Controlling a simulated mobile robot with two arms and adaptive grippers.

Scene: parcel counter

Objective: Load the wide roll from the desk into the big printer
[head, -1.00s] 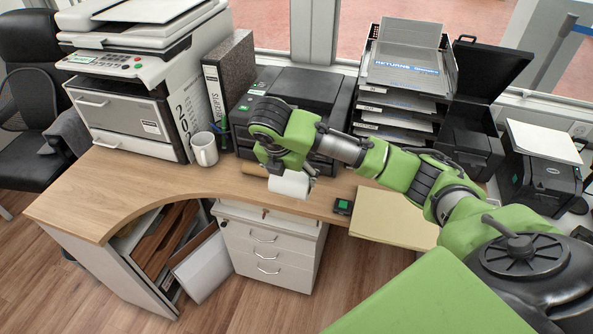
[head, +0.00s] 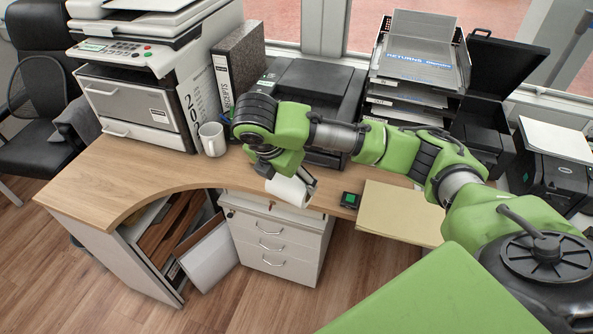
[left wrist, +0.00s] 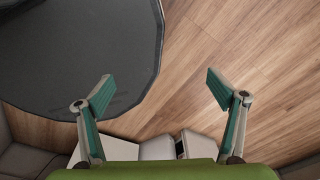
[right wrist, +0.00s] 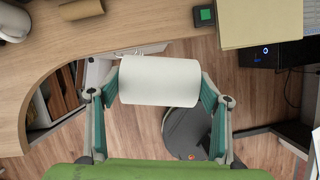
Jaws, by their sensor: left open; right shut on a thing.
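The wide white roll (head: 288,190) is held in my right gripper (right wrist: 160,85), in front of the desk edge and above the drawer unit. In the right wrist view the roll (right wrist: 160,72) lies level between both fingers, gripped at its ends. A black label printer (head: 485,125) with its lid raised stands on the right, beside the paper trays. A smaller black printer (head: 548,180) with paper on top stands further right. My left gripper (left wrist: 157,88) is open and empty above the floor; it is not in the head view.
A brown roll (right wrist: 81,9) lies on the desk (right wrist: 100,38). A mug (head: 212,139), binder (head: 238,75), black printer (head: 312,95) and large copier (head: 150,75) stand behind. A small green-topped device (head: 350,200) and a tan pad (head: 400,212) lie near the front edge.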

